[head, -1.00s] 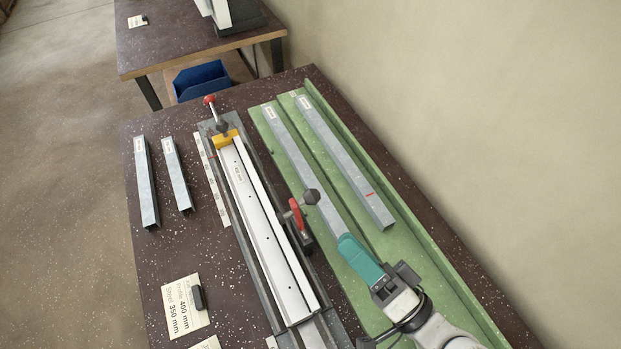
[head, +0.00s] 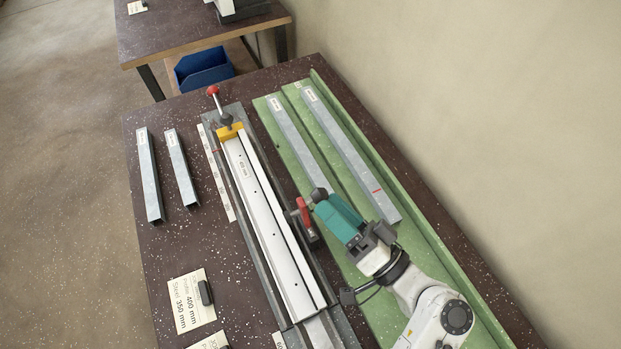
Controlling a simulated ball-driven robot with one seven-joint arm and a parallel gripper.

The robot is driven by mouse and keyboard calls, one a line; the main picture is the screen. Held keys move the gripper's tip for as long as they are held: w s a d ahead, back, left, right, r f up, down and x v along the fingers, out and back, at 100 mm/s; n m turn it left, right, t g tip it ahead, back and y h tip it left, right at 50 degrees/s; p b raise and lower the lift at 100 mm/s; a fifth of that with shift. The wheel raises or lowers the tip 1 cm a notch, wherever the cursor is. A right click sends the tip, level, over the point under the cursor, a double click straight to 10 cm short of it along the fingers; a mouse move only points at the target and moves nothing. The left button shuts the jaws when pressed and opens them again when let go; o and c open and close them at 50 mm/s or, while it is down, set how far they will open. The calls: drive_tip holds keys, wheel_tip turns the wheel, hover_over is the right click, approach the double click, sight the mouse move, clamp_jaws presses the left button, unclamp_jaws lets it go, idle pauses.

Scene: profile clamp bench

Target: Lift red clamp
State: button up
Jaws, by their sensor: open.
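The clamp with the red lever (head: 304,210) stands at the right side of the long grey fixture (head: 242,190). It has a dark round knob, and the red lever looks upright. My gripper (head: 328,211) has teal fingers and is open, just right of the red lever and beside the knob. The fingers partly overlap the knob in view, so I cannot tell whether they touch it. A second lever with a red ball tip (head: 213,91) stands at the far end of the fixture, above a yellow block (head: 229,132).
Two metal profiles (head: 350,150) lie in the green tray (head: 440,255) on the right. Two shorter profiles (head: 150,175) lie on the left. A paper card with a dark object (head: 192,300) lies front left. A blue bin (head: 203,70) is beyond the bench.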

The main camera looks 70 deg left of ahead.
drive_tip(key=p+x, duration=0.1)
drive_tip(key=x, duration=0.4)
drive_tip(key=shift+s+a+r, duration=0.1)
drive_tip(key=shift+s+a, duration=0.1)
drive_tip(key=shift+a, duration=0.15)
clamp_jaws()
idle(0.4)
